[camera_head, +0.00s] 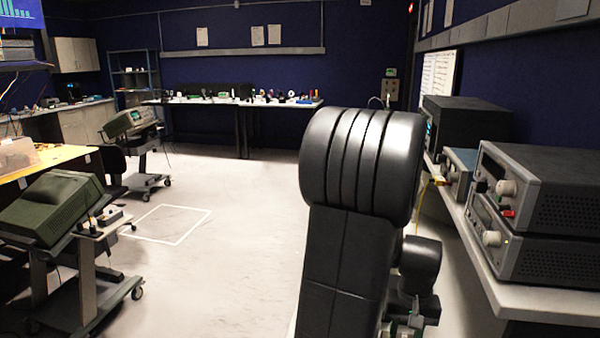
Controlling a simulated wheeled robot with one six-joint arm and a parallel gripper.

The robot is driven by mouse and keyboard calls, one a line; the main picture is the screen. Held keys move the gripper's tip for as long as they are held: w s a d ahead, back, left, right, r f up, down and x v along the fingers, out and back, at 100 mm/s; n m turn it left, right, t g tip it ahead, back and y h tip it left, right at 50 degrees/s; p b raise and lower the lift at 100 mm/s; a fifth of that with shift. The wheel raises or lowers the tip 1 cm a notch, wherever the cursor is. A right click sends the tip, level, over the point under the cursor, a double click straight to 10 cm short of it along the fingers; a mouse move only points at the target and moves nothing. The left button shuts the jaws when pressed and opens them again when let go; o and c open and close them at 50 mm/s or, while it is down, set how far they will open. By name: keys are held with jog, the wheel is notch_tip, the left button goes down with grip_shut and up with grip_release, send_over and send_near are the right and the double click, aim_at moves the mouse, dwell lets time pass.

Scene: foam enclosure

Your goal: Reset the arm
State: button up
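My arm (350,215) rises in the middle right of the head view as a thick black upright link with a rounded, ribbed joint at its top. A smaller dark joint (420,262) of my arm shows behind it on the right. Small greenish-grey parts sit at the bottom edge below that joint; I cannot tell what they are. I do not see my gripper's fingers. The large link hides part of the floor and the right-hand bench.
A bench (545,300) with stacked grey instruments (555,185) runs close along the right. A green instrument on a wheeled cart (85,285) stands at the left, another cart (150,180) farther back. Open floor (205,275) with a white square outline (170,223) lies between.

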notch_tip(320, 180, up, 3)
jog(key=shift+s+f+p, duration=0.1)
jog(key=shift+p, duration=0.3)
notch_tip(320, 180, up, 6)
jog(key=p, duration=0.4)
jog(key=shift+f, duration=0.15)
jog(key=shift+a+f, duration=0.1)
